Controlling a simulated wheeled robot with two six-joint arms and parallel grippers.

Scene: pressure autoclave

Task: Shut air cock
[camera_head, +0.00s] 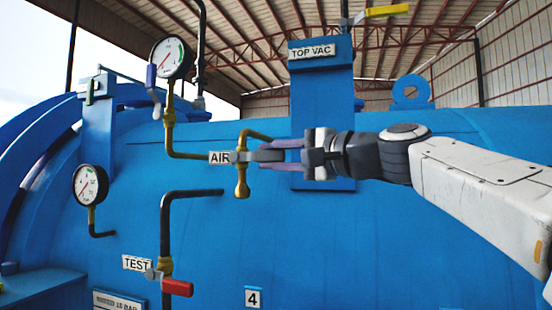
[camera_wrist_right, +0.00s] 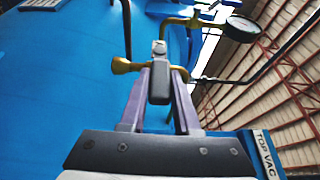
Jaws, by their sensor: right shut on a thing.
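The air cock (camera_head: 242,180) is a brass valve on a bent brass pipe, right of the white AIR label (camera_head: 219,157). Its dark grey lever (camera_head: 266,156) points right, roughly level, across the pipe's downward outlet. My right gripper (camera_head: 272,155) reaches in from the right with its purple fingers above and below the lever, shut on it. In the right wrist view, the dark lever end (camera_wrist_right: 159,85) sits between the two fingers of the right gripper (camera_wrist_right: 160,75), with the brass cock (camera_wrist_right: 124,66) just beyond. My left gripper is not in view.
Two pressure gauges (camera_head: 171,57) (camera_head: 90,185) stand to the left on pipes. A TEST valve with a red lever (camera_head: 178,287) is below. A yellow lever (camera_head: 387,11) is above the TOP VAC post (camera_head: 322,90). The blue vessel (camera_head: 380,240) is bare below my arm.

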